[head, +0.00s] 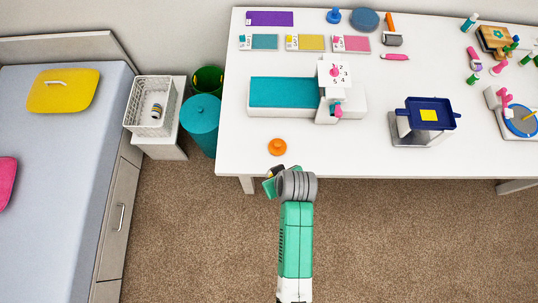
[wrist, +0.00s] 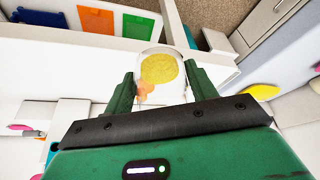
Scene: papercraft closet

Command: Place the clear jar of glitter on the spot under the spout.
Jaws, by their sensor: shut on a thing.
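My gripper (wrist: 160,85) is shut on a clear jar (wrist: 176,50) with yellow glitter inside, held between its two green fingers. In the head view my gripper (head: 273,180) is just off the table's front edge, near an orange knob-like piece; the jar is hard to make out there. A navy tray-like stand (head: 408,119) with a yellow square and a grey base (head: 408,141) is on the table, right of my gripper. I cannot clearly make out a spout or a marked spot under one.
The white table (head: 350,160) has clear room along its front. An orange knob-like piece (head: 277,147) sits near the front edge. A teal-bedded machine (head: 285,92) with a numbered white block stands behind it. A round blue device (head: 521,121) is at far right. A bed (head: 70,200) is left.

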